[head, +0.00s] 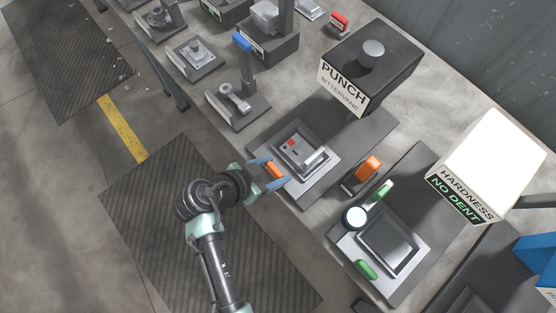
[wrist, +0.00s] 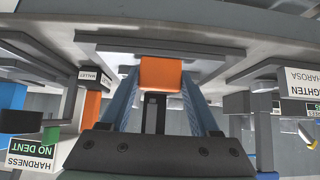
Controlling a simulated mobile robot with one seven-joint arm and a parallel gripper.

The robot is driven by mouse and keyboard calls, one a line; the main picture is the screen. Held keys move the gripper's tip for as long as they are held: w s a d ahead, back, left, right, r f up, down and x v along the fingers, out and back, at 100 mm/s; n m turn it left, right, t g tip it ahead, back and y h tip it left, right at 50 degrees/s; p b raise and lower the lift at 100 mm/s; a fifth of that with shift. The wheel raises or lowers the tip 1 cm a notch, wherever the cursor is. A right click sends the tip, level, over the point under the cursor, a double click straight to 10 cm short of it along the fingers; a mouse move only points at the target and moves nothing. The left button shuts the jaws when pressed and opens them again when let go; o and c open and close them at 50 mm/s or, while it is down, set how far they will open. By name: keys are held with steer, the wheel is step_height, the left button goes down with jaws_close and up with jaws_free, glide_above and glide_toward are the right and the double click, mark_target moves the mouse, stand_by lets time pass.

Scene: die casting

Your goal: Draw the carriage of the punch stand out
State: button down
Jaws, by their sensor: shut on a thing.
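The punch stand (head: 370,65) has a dark head labelled PUNCH and a grey base plate. Its carriage (head: 313,167) lies on the plate, in front of the head, and bears a grey part with a red patch. My gripper (head: 269,171) is at the front edge of the stand, its blue fingers shut on the carriage's orange handle (head: 275,170). In the wrist view, the orange handle (wrist: 161,74) sits between the two fingers of my gripper (wrist: 161,88). The link between handle and carriage is mostly hidden.
An orange-handled tool (head: 367,169) stands right of the punch stand. Beyond it is the hardness stand (head: 465,165), with a round lens (head: 355,216) near its plate. A blue-handled press (head: 243,75) stands to the left. The floor mat (head: 150,215) before the bench is clear.

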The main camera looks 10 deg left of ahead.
steer(key=shift+s+a+f, duration=0.1)
steer(key=shift+s+a, duration=0.05)
steer(key=shift+c, duration=0.6)
jaws_free()
steer(key=shift+s, duration=0.1)
steer(key=shift+r, duration=0.2)
steer(key=v, duration=1.2)
steer(key=shift+s+a+r, duration=0.2)
steer(key=shift+s+a, duration=0.05)
steer(key=shift+w, duration=0.1)
